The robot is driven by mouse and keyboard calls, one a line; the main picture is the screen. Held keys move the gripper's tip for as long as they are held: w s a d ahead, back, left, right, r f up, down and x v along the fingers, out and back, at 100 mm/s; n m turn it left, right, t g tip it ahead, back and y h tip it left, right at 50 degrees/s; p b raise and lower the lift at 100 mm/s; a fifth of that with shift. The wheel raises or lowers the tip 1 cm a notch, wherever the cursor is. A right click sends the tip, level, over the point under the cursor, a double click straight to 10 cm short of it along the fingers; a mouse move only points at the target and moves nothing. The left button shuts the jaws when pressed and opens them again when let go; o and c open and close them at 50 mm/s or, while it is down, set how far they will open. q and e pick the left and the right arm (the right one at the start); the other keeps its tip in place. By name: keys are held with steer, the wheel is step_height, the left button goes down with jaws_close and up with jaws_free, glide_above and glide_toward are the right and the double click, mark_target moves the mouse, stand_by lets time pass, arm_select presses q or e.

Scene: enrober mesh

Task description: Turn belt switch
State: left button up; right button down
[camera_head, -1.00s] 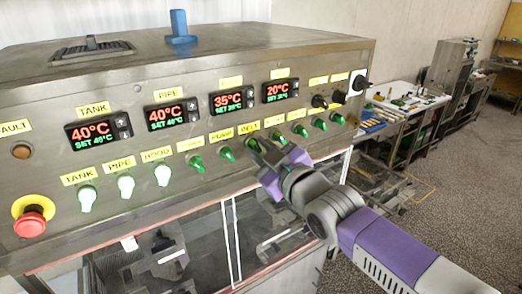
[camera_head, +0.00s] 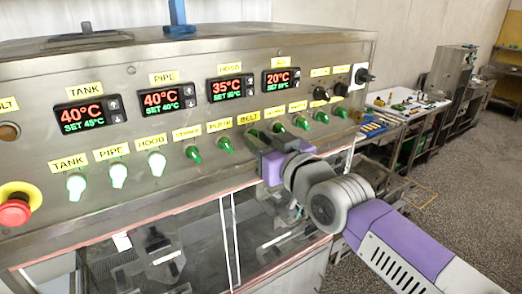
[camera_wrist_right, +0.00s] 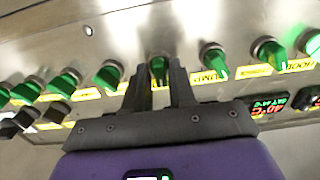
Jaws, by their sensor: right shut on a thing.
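The belt switch is a green knob under the yellow BELT label (camera_head: 249,119) on the steel control panel. In the right wrist view the green knob (camera_wrist_right: 158,66) sits between the two dark fingers of my right gripper (camera_wrist_right: 159,80), which is shut on it. In the head view my right gripper (camera_head: 257,140) is up against the panel below the BELT label, and its fingers and body mostly hide the knob. The knob's exact angle is hard to tell. My left gripper is not in view.
Other green switches, such as the pump switch (camera_head: 225,144) and one to the right (camera_head: 301,122), stand close on both sides. A red emergency button (camera_head: 14,212) is at the far left. Temperature displays (camera_head: 168,101) are above. Glass doors are below the panel.

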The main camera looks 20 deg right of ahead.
steer(key=shift+f+m+b, duration=0.1)
steer(key=shift+m+b, duration=0.35)
steer(key=shift+m, duration=2.45)
steer(key=c, duration=1.2)
jaws_free()
steer(key=shift+o, duration=0.2)
steer(key=b+v, duration=0.1)
steer(key=v, duration=0.6)
steer(key=shift+s+b, duration=0.25)
steer(key=shift+b, duration=0.15)
